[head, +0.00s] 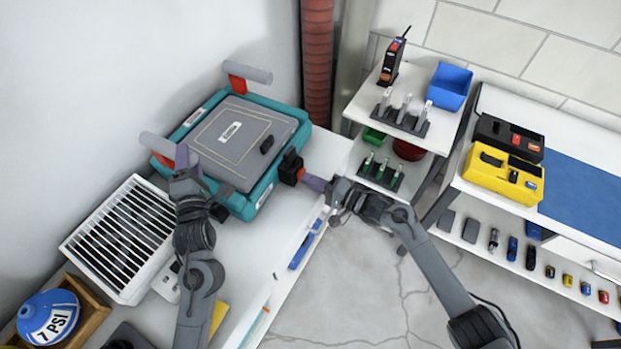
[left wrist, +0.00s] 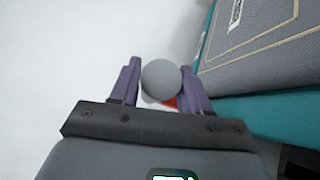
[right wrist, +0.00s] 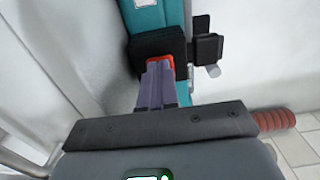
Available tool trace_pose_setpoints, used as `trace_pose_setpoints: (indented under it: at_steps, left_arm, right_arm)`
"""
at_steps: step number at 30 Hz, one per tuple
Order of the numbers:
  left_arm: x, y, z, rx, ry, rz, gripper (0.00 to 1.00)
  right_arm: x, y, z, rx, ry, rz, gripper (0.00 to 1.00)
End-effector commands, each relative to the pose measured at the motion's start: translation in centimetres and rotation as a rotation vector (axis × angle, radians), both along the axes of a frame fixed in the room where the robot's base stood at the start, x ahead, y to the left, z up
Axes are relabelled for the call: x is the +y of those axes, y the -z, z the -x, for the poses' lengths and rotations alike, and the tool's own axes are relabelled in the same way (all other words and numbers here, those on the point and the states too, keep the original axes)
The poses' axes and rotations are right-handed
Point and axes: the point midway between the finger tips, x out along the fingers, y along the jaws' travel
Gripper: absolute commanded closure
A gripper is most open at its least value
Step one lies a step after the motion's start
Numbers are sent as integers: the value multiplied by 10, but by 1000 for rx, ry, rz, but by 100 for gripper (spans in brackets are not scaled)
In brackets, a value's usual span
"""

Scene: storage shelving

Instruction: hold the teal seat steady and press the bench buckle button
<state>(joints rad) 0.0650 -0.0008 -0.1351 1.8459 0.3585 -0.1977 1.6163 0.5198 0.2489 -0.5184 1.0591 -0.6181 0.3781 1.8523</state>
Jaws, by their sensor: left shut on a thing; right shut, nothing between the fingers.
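The teal seat (head: 262,197) with a grey padded top lies on the white bench. Two grey cylindrical handles rise on its left side. My left gripper (head: 184,160) is shut on the near handle (head: 157,147); its round grey end (left wrist: 161,81) shows between the fingers in the left wrist view. The black buckle (head: 290,163) sits at the seat's right edge, with a red button (head: 301,174). My right gripper (head: 314,182) is shut and empty, its tips at the button (right wrist: 158,61); the fingers hide part of it, and I cannot tell whether it is pressed in.
A white slatted grille (head: 122,238) and a blue 7 PSI gauge ball (head: 48,316) stand left on the bench. A shelf unit (head: 423,83) stands behind my right arm, beside a yellow case (head: 503,172).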

Motion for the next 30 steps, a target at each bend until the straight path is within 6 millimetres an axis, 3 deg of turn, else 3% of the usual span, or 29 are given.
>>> trace_pose_setpoints:
  at_steps: [1,18,30]
  left_arm:
    - [-8,0,-1,1,17,-2,100]
    - [-4,0,-1,0,10,-2,100]
    - [-2,0,0,0,6,-2,100]
  right_arm:
    - [-3,0,5,0,-5,-1,100]
    - [-95,1,56,0,6,4,100]
    - [-115,0,68,0,7,2,100]
